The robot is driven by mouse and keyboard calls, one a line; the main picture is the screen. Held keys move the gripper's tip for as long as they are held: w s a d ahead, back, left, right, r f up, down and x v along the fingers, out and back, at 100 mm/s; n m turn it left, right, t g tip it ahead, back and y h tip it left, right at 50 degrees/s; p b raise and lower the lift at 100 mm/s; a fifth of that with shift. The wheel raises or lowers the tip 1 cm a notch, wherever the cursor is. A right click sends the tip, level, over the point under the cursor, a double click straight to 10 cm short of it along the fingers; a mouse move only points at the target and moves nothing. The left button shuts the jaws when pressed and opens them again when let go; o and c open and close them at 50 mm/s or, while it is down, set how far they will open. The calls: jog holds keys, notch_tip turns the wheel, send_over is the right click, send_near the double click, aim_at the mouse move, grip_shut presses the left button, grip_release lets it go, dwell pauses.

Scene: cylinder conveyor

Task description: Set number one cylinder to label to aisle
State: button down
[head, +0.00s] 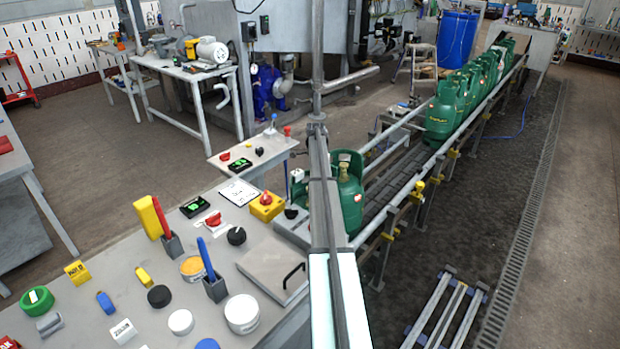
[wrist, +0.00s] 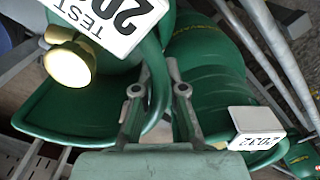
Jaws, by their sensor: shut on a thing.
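A green gas cylinder (head: 351,205) stands at the near end of the conveyor in the head view, partly hidden by a grey post. More green cylinders (head: 440,118) stand in a row further up the belt. In the wrist view my gripper (wrist: 157,88) is shut on the green collar rim of the left cylinder (wrist: 75,112). That cylinder has a brass valve (wrist: 70,65) and a white TEST tag (wrist: 112,18). A second green cylinder (wrist: 215,85) with a white tag (wrist: 256,141) is close on the right. My gripper cannot be made out in the head view. No cylinder number is legible.
A grey table (head: 90,260) with cups, caps and markers fills the near left. Rails (head: 450,150) run along the conveyor belt (head: 395,178). A blue barrel (head: 457,38) stands at the back. A metal ladder-like frame (head: 443,310) lies on the floor at right.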

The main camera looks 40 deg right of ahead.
jog(key=shift+s, duration=0.2)
jog(key=c, duration=1.3)
grip_release()
jog(key=shift+o, duration=0.2)
jog(key=shift+w, duration=0.1)
notch_tip(320, 180, up, 12)
